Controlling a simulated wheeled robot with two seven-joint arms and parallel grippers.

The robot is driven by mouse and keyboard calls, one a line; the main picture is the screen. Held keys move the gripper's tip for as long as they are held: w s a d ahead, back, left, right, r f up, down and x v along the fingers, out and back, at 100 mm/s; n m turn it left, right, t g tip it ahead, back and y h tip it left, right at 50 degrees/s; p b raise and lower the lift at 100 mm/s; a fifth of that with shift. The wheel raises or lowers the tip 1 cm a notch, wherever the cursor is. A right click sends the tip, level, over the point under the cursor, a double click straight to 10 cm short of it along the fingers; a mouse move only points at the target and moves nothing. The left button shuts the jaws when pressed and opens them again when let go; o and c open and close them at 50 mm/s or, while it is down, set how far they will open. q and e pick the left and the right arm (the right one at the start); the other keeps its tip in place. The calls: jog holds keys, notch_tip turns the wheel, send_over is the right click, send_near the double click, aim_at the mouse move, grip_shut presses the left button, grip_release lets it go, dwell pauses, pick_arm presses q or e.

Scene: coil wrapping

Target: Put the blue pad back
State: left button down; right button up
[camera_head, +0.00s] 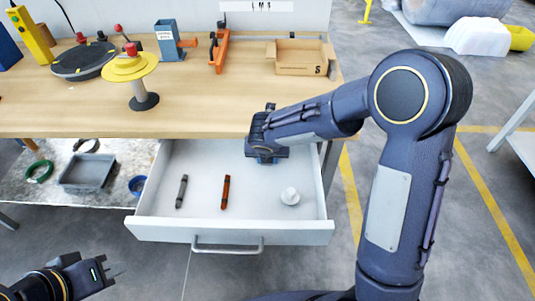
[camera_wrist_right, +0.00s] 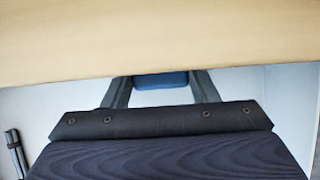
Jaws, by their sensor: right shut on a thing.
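The blue pad (camera_wrist_right: 160,80) shows between the two fingers of my right gripper (camera_wrist_right: 160,92) in the right wrist view. In the head view my right gripper (camera_head: 266,156) reaches down into the back right of the open drawer (camera_head: 180,231), close to the table's front edge. It is shut on the pad, which the gripper mostly hides there. I cannot tell whether the pad touches the drawer floor. My left gripper (camera_head: 113,268) is open and empty at the lower left, in front of the drawer.
The drawer holds a dark grey stick (camera_head: 181,191), an orange-brown stick (camera_head: 226,192) and a white round knob-like piece (camera_head: 290,196). The wooden tabletop (camera_head: 200,120) overhangs the drawer's back. A yellow spool stand (camera_head: 130,68) and cardboard tray (camera_head: 300,60) stand on it.

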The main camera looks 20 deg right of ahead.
jog(key=o, duration=0.4)
jog(key=shift+f, duration=0.15)
jog(key=o, duration=0.5)
